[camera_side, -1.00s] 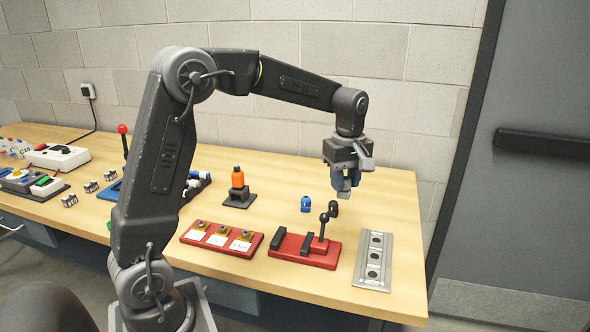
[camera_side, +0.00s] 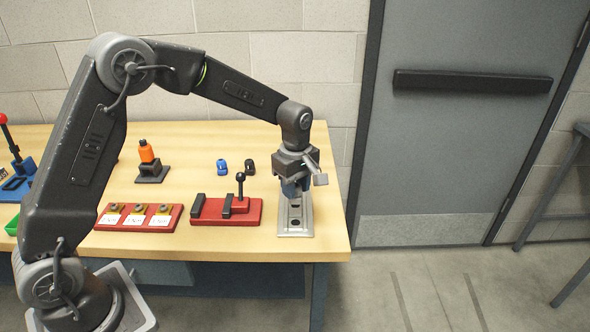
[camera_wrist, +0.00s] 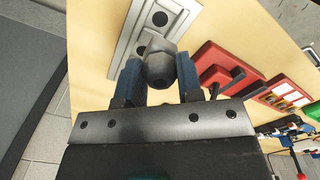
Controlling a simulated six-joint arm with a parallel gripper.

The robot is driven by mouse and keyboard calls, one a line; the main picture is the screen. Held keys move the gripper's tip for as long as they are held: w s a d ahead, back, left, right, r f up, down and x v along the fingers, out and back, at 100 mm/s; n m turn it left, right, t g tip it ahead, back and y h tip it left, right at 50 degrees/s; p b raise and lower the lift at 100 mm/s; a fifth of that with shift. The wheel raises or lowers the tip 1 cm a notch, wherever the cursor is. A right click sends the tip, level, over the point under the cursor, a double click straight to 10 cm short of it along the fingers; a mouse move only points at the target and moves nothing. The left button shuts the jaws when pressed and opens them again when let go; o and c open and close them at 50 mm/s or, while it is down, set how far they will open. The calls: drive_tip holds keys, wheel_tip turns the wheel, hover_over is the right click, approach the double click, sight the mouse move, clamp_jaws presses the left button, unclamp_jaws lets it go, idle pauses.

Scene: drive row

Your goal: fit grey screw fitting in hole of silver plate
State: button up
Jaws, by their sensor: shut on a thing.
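The grey screw fitting (camera_wrist: 160,70) is a dark grey, hex-sided piece between the two blue fingers in the wrist view. My gripper (camera_wrist: 159,75) is shut on it. In the side view my gripper (camera_side: 292,190) points down over the far part of the silver plate (camera_side: 295,232), and its fingers hide most of the fitting. The plate lies flat near the table's right end, with dark holes in a row; two show clearly. The wrist view shows the plate (camera_wrist: 150,33) behind the fitting, partly covered by it. I cannot tell the gap between fitting and plate.
A red base with a black lever (camera_side: 240,185) stands close left of the plate. A red tray (camera_side: 139,218) with labelled pieces is further left. The table edge is near.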

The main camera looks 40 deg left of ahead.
drive_tip(key=shift+f, duration=3)
drive_tip(key=shift+f, duration=0.55)
drive_tip(key=o, duration=1.1)
drive_tip(key=shift+c, duration=0.2)
drive_tip(key=shift+r, duration=0.15)
wheel_tip(320, 180, up, 13)
drive_tip(key=shift+f, duration=0.1)
drive_tip(key=shift+r, duration=0.4)
